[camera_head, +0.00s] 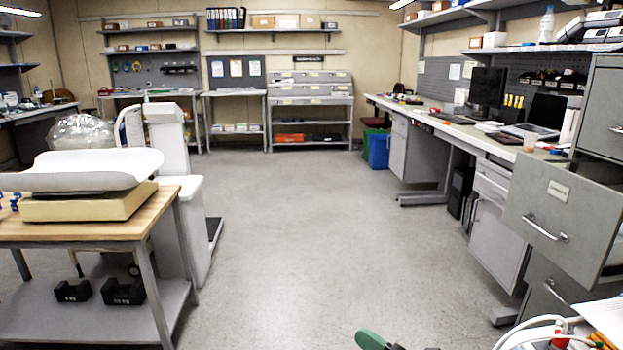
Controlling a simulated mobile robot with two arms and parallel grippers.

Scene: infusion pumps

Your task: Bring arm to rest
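Neither of my grippers can be made out in the head view, and no arm comes in clearly from the left or the right. A green rounded piece (370,340) with a dark part beside it is cut off at the bottom edge; I cannot tell what it is. No thing that is clearly an infusion pump can be made out.
A wooden-topped cart (165,205) with a white tray-like scale (90,165) stands at left. An open filing drawer (540,200) juts out at right. A long desk (455,127) lines the right wall. The grey floor (300,230) between is clear.

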